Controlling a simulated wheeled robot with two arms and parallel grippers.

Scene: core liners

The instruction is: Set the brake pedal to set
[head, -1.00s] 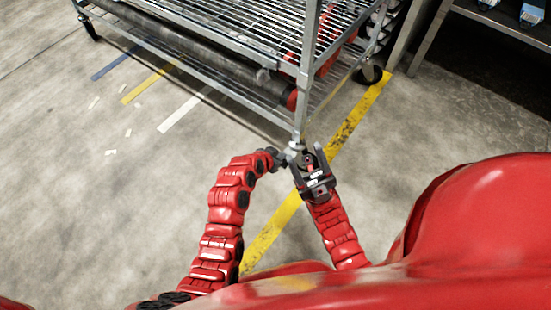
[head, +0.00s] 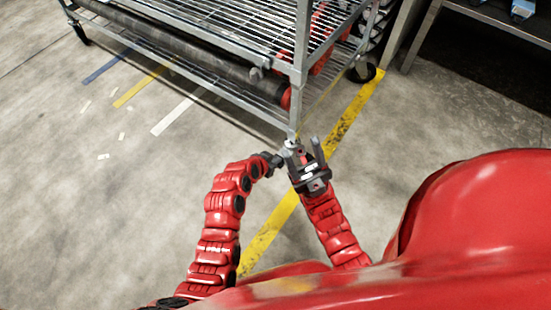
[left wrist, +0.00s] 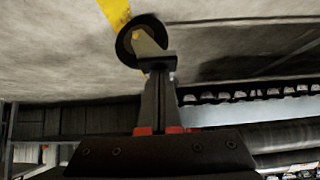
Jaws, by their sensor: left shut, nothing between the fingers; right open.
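A caster with a black wheel (left wrist: 140,38) and a pale fork fills the upper middle of the left wrist view. The brake pedal cannot be clearly told apart from the dark parts around the caster. My left gripper (left wrist: 157,66) is shut and empty, its fingertips overlapping the caster in that view; contact cannot be told. In the head view, my left gripper (head: 274,160) comes from the left to the foot of the cart's near corner post. My right gripper (head: 303,150) is open and empty beside it. My grippers hide most of that corner's caster.
The wire-shelf cart (head: 297,75) holds a long dark roll and red items. Another caster (head: 366,72) stands farther back right. Yellow tape (head: 350,120) runs along the floor. A bench (head: 425,35) stands at the upper right. The floor at left is open.

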